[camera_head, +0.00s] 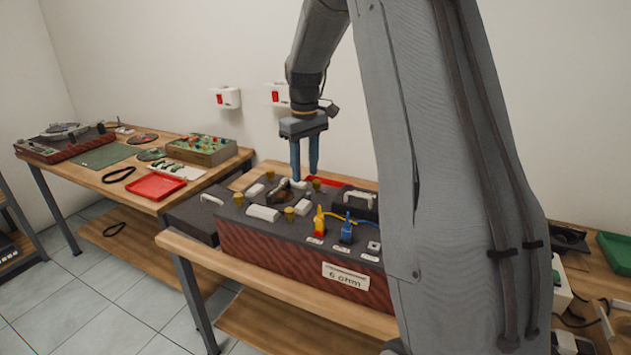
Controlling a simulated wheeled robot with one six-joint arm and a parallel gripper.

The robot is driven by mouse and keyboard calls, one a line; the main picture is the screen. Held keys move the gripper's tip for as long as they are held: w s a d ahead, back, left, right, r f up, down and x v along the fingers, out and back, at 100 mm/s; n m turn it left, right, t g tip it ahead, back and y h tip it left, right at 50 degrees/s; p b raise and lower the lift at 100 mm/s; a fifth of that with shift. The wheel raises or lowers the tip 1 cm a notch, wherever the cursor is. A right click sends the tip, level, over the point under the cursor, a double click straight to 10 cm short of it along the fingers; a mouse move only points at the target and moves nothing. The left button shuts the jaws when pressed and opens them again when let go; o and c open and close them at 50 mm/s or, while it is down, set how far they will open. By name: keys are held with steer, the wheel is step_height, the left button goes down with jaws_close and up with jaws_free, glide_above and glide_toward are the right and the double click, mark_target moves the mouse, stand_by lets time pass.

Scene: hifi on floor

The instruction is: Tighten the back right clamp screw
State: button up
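A dark amplifier (270,243) with red-brown sides and a "6 ohm" label stands on the wooden bench. Several brass clamp screws rise from its top. The back right screw (316,185) is just below my gripper (305,174). The others are the back left (270,174), front left (238,199) and front right (289,214) screws. My gripper points down, with its two blue fingers apart and no object visible between them. The fingertips are close to the back right screw; I cannot tell whether they touch it.
A yellow plug (319,221) and a blue plug (346,230) with cables stand at the amplifier's front right. A white-handled black part (357,200) is right of the screw. A red tray (322,181) lies behind. My arm hides the bench's right part.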

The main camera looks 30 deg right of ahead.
steer(key=n, duration=0.1)
glide_above(317, 181)
steer(key=shift+a+r+b, duration=0.2)
steer(key=shift+r+b, duration=0.15)
steer(key=shift+d+f, duration=0.1)
step_height(317, 181, down, 7)
steer(key=shift+f+p, duration=0.2)
steer(key=shift+p, duration=0.85)
steer(key=shift+c, duration=0.5)
jaws_close()
